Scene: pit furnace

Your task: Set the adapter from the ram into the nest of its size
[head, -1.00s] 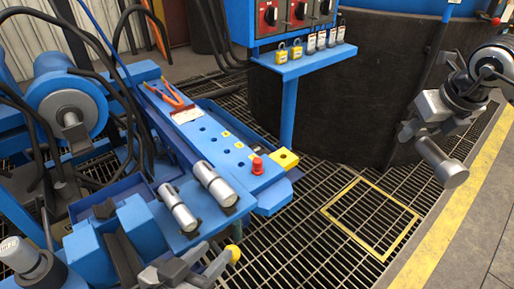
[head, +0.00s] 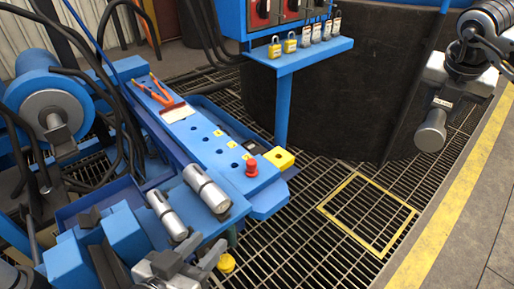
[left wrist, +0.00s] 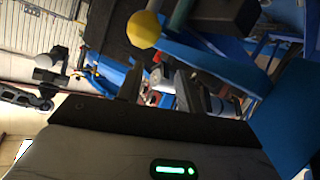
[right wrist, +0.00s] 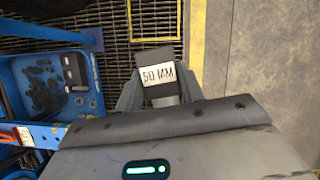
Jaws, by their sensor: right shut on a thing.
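My right gripper (head: 447,92) is shut on a grey cylindrical adapter (head: 432,130), held in the air at the right, far from the blue bench. The right wrist view shows a label reading "50 MM" on the adapter (right wrist: 158,75) between the fingers. The ram (head: 50,110) is at the left with a grey end piece. Round holes (head: 233,144), some with small yellow labels, run along the bench top; their sizes are unreadable. Two silver cylinders (head: 206,188) lie at the bench's near end. My left gripper (head: 208,262) is open and empty near them; its fingers show in the left wrist view (left wrist: 158,85).
A red button (head: 251,168) and yellow block (head: 279,158) are at the bench's right end. A blue shelf with padlocks (head: 300,57) stands before the dark furnace wall (head: 350,100). A yellow-framed grating (head: 368,215) lies in the open floor.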

